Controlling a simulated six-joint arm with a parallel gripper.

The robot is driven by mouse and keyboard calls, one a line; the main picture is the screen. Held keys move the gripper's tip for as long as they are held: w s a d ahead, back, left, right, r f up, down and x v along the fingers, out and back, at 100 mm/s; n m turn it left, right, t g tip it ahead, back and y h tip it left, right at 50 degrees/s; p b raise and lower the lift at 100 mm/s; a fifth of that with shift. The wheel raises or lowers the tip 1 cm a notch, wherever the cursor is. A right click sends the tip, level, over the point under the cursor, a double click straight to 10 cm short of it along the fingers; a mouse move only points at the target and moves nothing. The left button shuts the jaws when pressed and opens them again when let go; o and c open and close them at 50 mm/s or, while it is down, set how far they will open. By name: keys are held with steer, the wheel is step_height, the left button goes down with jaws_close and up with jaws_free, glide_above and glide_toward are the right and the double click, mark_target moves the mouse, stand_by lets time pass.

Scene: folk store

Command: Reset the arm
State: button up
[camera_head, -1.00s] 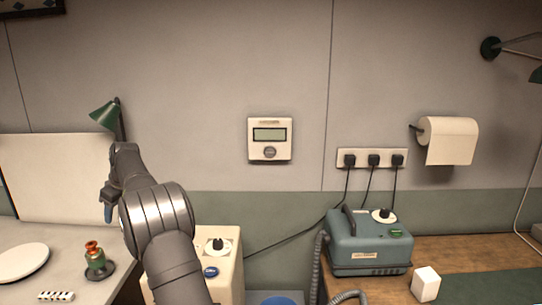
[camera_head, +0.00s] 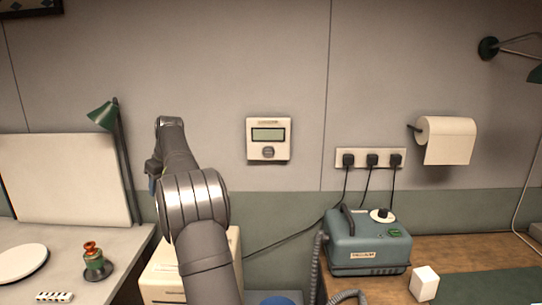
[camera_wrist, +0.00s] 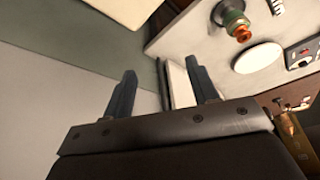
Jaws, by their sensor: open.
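My gripper shows in the wrist view (camera_wrist: 160,95) with its two dark fingers apart and nothing between them. In the head view, my arm rises in front of the wall, and the gripper is mostly hidden behind the arm's links. The gripper is in the air, apart from the table and the things on it.
A grey table (camera_head: 110,250) at left holds a white plate (camera_head: 22,262), an orange-and-green object (camera_head: 94,262) and a green lamp (camera_head: 103,115). A beige cabinet (camera_head: 160,278) stands behind my arm. A teal machine (camera_head: 366,245) and white cube (camera_head: 424,284) are at right.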

steer(key=w+d+m+h, duration=0.1)
steer(key=w+d+m, duration=0.1)
steer(key=d, duration=1.1)
steer(key=w+d+m+t+h, duration=0.1)
steer(key=d+m, duration=0.3)
steer(key=d, duration=0.9)
steer(key=shift+w+d+r+m, duration=0.2)
steer(key=shift+w+m, duration=0.2)
steer(key=shift+w, duration=0.3)
